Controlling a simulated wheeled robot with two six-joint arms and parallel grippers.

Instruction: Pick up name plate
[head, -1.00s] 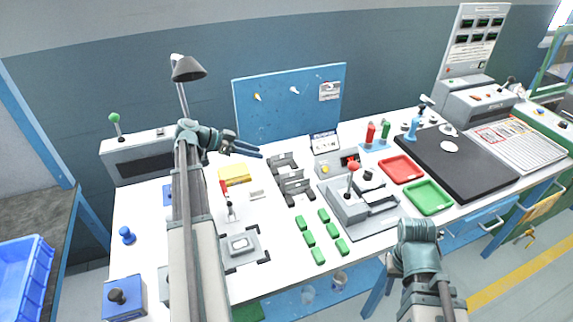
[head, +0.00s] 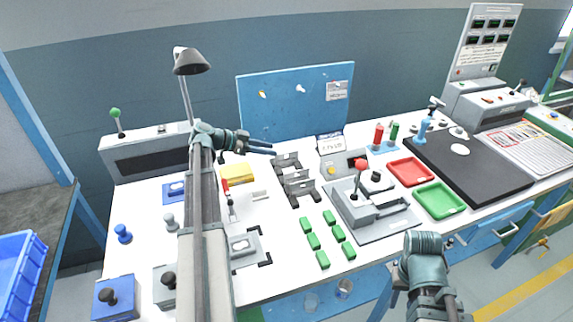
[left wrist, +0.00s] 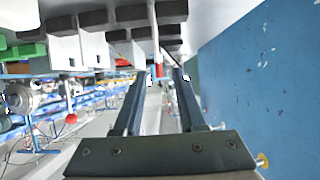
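A small pale plate-like piece (head: 260,195) lies flat on the white bench, right of the yellow block; I cannot tell if it is the name plate. A light plate (head: 240,246) also sits in a grey fixture nearer the front, partly behind my left arm. My left gripper (head: 274,150) is in the air above the back of the bench, by the blue board, with no object between its fingers. In the left wrist view its two fingers (left wrist: 164,85) are apart. My right arm comes in at the lower right; its gripper does not show.
The blue board (head: 295,100) stands behind the left gripper. Grey brackets (head: 294,180), a yellow block (head: 236,174), a lever press (head: 368,208), several green blocks (head: 313,241) and red (head: 410,171) and green trays (head: 440,197) occupy the bench. A lamp (head: 190,62) stands at the back left.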

